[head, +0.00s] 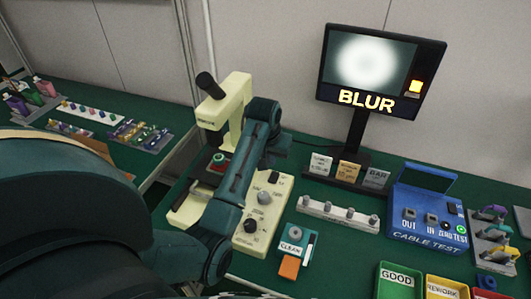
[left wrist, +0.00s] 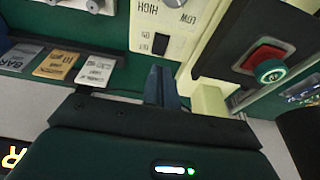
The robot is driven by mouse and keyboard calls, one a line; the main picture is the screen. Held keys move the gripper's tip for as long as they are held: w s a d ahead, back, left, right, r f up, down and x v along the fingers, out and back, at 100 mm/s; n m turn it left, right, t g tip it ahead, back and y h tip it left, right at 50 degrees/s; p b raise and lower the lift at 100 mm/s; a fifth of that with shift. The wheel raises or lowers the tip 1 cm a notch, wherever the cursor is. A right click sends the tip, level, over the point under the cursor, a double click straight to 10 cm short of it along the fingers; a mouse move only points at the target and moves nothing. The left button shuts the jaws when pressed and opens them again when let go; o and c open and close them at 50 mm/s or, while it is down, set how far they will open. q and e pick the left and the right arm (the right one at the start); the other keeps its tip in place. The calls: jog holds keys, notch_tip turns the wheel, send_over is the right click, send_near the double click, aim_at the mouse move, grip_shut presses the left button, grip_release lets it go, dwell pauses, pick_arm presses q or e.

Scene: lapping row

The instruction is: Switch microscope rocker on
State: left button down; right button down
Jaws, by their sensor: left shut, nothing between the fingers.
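The cream microscope (head: 236,105) stands on the green bench, and its control panel (head: 263,205) carries knobs and a small black rocker (head: 274,178). In the left wrist view the rocker (left wrist: 160,43) sits on the cream panel beside printed labels; I cannot tell which way it is tipped. My left gripper (left wrist: 163,72) is shut and empty, its fingertips close to the rocker. Contact cannot be told. In the head view my left arm reaches across the microscope and mostly hides this gripper (head: 279,152). My right gripper is not in view.
A monitor (head: 372,70) behind shows a hazy white disc and the word BLUR. Small labelled blocks (head: 348,171) stand at its foot. A blue cable test box (head: 428,210), a CLEAN holder (head: 292,246) and a GOOD tray (head: 397,281) lie to the right.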

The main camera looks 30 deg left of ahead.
pick_arm(q)
jog(key=v, duration=0.5)
jog(key=shift+s+d+r, duration=0.15)
jog(key=shift+s+r, duration=0.1)
jog(key=shift+s, duration=0.2)
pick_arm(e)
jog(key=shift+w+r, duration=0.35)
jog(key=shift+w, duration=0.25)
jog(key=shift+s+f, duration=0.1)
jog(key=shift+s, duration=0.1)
